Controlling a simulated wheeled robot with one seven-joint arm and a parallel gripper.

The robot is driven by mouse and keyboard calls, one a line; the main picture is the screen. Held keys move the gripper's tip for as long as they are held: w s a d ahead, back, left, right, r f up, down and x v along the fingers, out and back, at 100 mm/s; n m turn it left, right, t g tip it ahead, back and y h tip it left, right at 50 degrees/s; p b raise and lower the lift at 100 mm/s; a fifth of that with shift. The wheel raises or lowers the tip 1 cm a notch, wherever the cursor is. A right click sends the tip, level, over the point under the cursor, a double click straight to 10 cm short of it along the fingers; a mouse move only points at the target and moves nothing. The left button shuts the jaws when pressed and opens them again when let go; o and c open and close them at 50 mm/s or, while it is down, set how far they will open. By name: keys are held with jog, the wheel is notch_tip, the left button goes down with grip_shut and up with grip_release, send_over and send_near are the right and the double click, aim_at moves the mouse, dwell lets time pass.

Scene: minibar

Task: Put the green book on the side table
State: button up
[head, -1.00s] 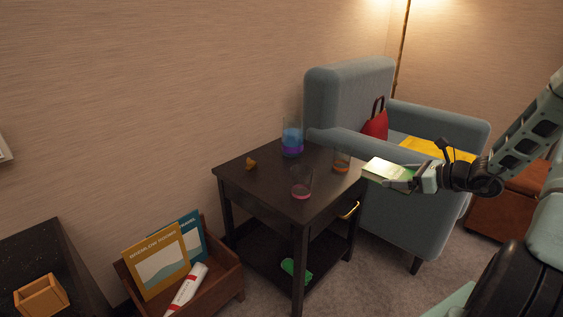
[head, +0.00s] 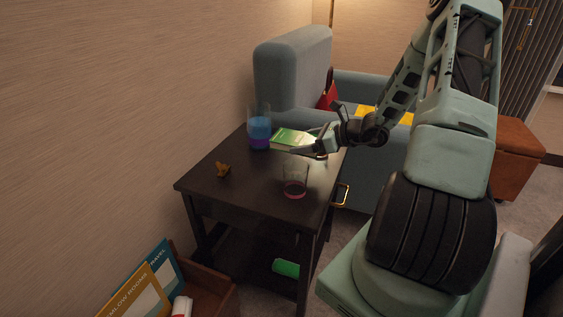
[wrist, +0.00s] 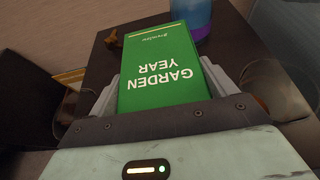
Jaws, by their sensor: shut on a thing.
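The green book (head: 293,138) is in my gripper (head: 312,147), over the back right part of the dark side table (head: 240,193). In the wrist view the book (wrist: 160,70) lies flat between the two fingers, with "Garden Year" on its cover. My gripper (wrist: 165,95) is shut on its near end. I cannot tell whether the book touches the tabletop.
A glass with blue and purple contents (head: 260,130) stands just left of the book. A pink-bottomed glass (head: 295,180) stands in front, and a small orange-brown object (head: 222,169) at left. The tabletop's front left is clear. A grey-blue armchair (head: 290,75) stands behind.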

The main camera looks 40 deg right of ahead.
notch_tip(320, 180, down, 8)
jog(key=shift+r+b, duration=0.25)
jog(key=shift+b, duration=0.9)
jog(key=shift+f, duration=0.1)
jog(key=o, duration=1)
jog(key=p+v, duration=0.3)
jog(key=v, duration=0.9)
jog(key=shift+p, duration=0.35)
jog(key=shift+d, duration=0.1)
